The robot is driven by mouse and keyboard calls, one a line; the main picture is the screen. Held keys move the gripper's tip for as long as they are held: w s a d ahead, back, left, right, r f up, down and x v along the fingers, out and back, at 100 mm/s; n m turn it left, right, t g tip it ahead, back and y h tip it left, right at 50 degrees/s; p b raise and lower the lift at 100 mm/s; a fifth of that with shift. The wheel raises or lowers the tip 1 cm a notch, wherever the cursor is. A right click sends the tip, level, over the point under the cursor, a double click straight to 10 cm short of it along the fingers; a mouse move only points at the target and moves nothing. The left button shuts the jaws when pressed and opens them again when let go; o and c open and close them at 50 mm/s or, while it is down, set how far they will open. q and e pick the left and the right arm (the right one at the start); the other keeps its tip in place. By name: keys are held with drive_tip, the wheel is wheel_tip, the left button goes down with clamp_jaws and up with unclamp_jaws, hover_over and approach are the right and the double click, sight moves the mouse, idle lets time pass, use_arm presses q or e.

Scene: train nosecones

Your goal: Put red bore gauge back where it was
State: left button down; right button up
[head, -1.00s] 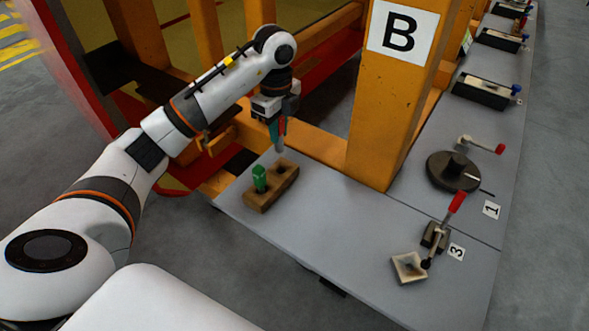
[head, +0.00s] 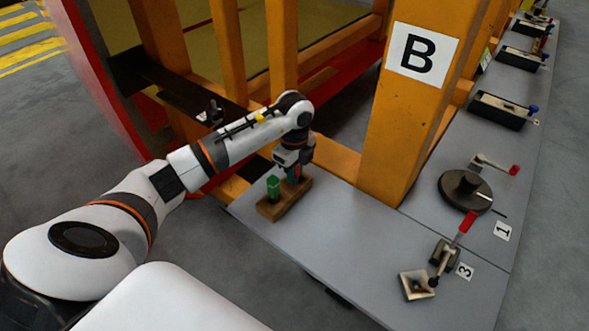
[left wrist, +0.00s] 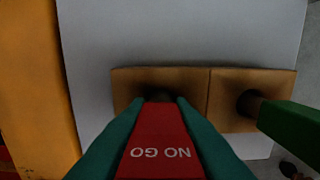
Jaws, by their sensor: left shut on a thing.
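The red bore gauge (left wrist: 158,145), marked NO GO, is in my left gripper (head: 294,177), which is shut on it. The gripper's teal fingers (left wrist: 205,140) lie on both sides of it in the left wrist view. A wooden two-hole block (head: 287,205) sits on the grey table; it also shows in the left wrist view (left wrist: 180,83). The red gauge's lower end is at the block's free hole; I cannot tell how deep it is. A green gauge (head: 273,188) stands upright in the other hole, close beside my gripper. My right gripper is out of view.
An orange post with a B sign (head: 422,55) rises right of the block. A toggle clamp (head: 445,255) and a dark round fixture (head: 465,191) stand further right on the table (head: 345,235). The table between block and clamp is clear.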

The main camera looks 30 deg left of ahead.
use_arm(q)
drive_tip(key=shift+f, duration=0.1)
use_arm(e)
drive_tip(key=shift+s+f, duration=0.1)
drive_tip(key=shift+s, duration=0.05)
use_arm(q)
drive_tip(key=c, duration=1.3)
unclamp_jaws()
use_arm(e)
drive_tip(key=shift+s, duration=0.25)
use_arm(q)
drive_tip(key=shift+r, duration=0.45)
wheel_tip(320, 180, up, 11)
drive_tip(key=shift+r+b, duration=0.2)
drive_tip(key=shift+b, duration=1)
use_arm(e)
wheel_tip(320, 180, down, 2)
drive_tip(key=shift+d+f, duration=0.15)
